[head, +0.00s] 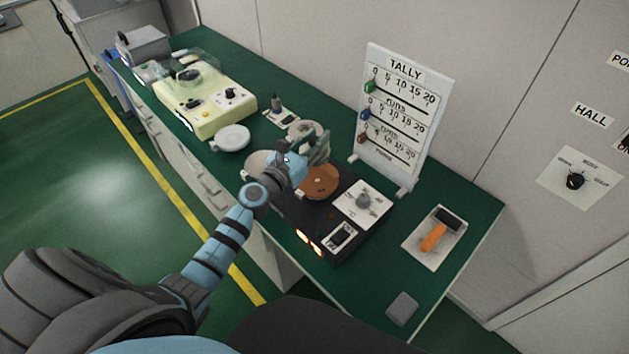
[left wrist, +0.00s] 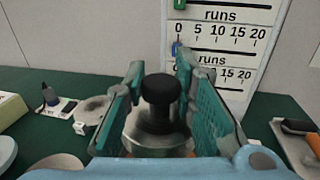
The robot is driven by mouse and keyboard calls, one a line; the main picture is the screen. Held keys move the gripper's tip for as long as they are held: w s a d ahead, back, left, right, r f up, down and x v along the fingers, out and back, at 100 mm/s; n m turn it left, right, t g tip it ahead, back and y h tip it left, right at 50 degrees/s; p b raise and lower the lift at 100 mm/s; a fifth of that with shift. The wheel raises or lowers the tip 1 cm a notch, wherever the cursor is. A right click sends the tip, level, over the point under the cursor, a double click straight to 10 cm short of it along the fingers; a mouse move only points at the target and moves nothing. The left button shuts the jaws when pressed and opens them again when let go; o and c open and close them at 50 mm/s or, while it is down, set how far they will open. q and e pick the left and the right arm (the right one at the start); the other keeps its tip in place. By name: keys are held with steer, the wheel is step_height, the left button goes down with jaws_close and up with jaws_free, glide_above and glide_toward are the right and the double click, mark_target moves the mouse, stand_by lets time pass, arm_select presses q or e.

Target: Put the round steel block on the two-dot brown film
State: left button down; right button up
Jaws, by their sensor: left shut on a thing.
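The round steel block (left wrist: 150,140), with a black knob (left wrist: 160,90) on top, stands upright between the fingers of my left gripper (head: 314,150). The gripper is shut on it, and it also shows in the left wrist view (left wrist: 166,112). In the head view the gripper hides the block. A brown round film (head: 320,182) lies on the black machine (head: 290,207), just below and right of the gripper in the picture. I cannot make out dots on it, nor whether the block touches it. My right gripper is not in view.
Grey round discs (head: 258,160) and (head: 303,128), with small white tags, lie beside the gripper. A tally board (head: 400,115) stands behind. A cream machine (head: 205,100) and white lid (head: 232,137) are left. An orange-handled tool (head: 434,237) and grey pad (head: 402,309) lie right.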

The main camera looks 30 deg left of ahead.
arm_select(q)
step_height(320, 180, down, 7)
steer(key=b, duration=0.4)
steer(key=shift+w+r, duration=0.15)
steer(key=shift+r, duration=0.05)
step_height(320, 180, down, 4)
steer(key=b, duration=0.4)
steer(key=shift+f, duration=0.1)
steer(key=shift+r+p, duration=0.2)
steer(key=shift+p, duration=0.1)
steer(key=shift+f, duration=0.15)
steer(key=c, duration=1.5)
jaws_free()
steer(key=shift+c, duration=0.2)
steer(key=shift+o, duration=1.1)
steer(key=shift+s, duration=0.2)
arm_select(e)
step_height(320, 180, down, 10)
